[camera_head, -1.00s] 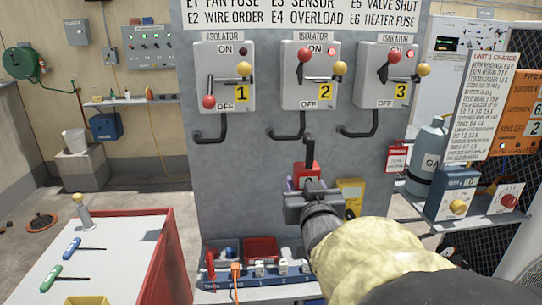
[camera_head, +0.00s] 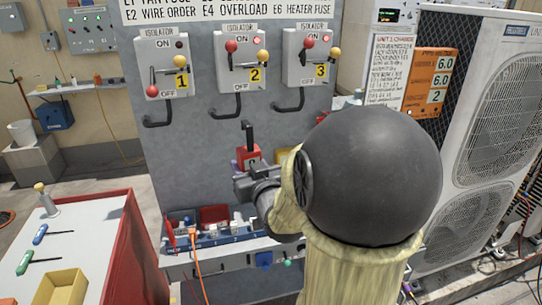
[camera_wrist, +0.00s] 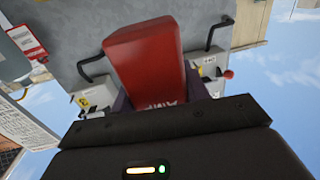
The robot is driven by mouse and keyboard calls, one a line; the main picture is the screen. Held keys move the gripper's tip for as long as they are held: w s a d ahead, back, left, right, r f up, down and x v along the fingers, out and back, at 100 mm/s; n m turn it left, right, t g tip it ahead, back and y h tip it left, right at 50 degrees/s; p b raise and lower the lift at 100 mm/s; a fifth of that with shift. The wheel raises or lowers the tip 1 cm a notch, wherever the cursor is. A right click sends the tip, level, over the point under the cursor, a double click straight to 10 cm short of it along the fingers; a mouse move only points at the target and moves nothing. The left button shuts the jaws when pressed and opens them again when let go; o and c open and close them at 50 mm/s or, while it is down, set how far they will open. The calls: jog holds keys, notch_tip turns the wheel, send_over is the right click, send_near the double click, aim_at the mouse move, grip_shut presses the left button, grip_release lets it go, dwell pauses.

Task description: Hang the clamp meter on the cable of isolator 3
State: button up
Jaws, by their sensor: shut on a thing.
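The clamp meter (camera_head: 249,158) is red with a black clamp on top. My gripper (camera_head: 243,183) is shut on it and holds it upright, in front of the grey panel, below and left of the isolator 3 cable. In the wrist view the red meter (camera_wrist: 150,65) fills the middle, between my fingers. Isolator 3 (camera_head: 308,58) is a grey box at the right of the panel's row. Its black cable (camera_head: 290,107) bends out below it to the left and ends free, apart from the meter. My arm hides part of the panel below it.
Isolator 1 (camera_head: 165,65) and isolator 2 (camera_head: 242,60) stand to the left with similar cables. A red-sided bench (camera_head: 120,250) stands at left.

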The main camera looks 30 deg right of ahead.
jog(key=w+a+f+n+y+b, duration=0.1)
jog(key=a+f+y+b, duration=0.1)
jog(key=f, duration=1.1)
jog(key=w+a+f+n+y+b, duration=0.2)
jog(key=a+f, duration=0.4)
jog(key=f, duration=0.8)
jog(key=w+a+f+n+y+b, duration=0.1)
jog(key=a+f+y+b, duration=0.2)
jog(key=f, duration=1.1)
jog(key=a+b, duration=0.1)
jog(key=b, duration=0.2)
jog(key=shift+w+a+n+y, duration=0.2)
jog(key=shift+w+n+y, duration=0.1)
jog(key=shift+n, duration=0.1)
jog(key=shift+s+d, duration=0.1)
jog(key=shift+s, duration=0.05)
